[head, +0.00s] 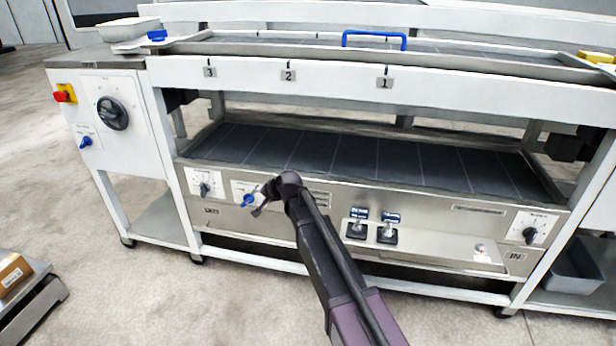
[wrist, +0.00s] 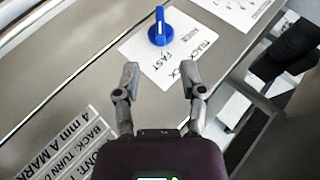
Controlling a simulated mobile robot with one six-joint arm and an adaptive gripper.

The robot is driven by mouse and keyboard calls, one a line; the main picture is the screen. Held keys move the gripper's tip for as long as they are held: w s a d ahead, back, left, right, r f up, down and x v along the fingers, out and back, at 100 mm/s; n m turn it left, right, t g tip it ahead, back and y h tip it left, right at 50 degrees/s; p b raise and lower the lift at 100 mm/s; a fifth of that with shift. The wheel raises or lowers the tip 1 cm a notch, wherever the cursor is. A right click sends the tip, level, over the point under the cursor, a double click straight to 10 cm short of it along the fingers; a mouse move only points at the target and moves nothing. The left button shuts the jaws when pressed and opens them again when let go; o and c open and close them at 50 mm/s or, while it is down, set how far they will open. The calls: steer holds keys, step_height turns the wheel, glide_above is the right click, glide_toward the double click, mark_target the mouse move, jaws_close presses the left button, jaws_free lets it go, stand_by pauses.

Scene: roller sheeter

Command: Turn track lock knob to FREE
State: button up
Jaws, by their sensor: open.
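The track lock knob is blue, on a white label plate on the machine's lower front panel. It shows in the head view (head: 247,200) and at the top of the wrist view (wrist: 159,29). In the head view my gripper (head: 260,199) is just right of the knob.
A black selector knob (head: 204,189) sits left on the same panel. Two black-based switches (head: 371,231) stand on a ledge to the right. A dark belt (head: 360,160) lies above the panel. Another blue knob (head: 86,142) is on the left cabinet.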

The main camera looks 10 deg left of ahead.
steer(key=s+d+r+h+p, duration=0.1)
steer(key=s+d+r+p, duration=0.1)
steer(key=d+r+p, duration=0.3)
steer(key=s+d+r+n+g+h+p, duration=0.1)
steer(key=s+d+r+p, duration=0.2)
steer(key=d+r+p, duration=0.3)
steer(key=d+p, duration=0.2)
steer(key=d, duration=0.3)
steer(key=shift+s+h, duration=0.25)
steer(key=shift+h, duration=0.05)
steer(key=shift+d, duration=0.15)
steer(key=s+d+f+n+g+h, duration=0.1)
steer(key=s+d+g+h, duration=0.1)
steer(key=s+d, duration=0.8)
steer(key=s+d+f+g+h, duration=0.2)
steer(key=s+d, duration=0.8)
steer(key=d, duration=0.8)
steer(key=shift+d+f+n+g+h, duration=0.2)
steer(key=shift+n+g+h, duration=0.15)
steer(key=shift+h, duration=0.35)
steer(key=shift+o, duration=0.3)
steer(key=shift+s, duration=0.1)
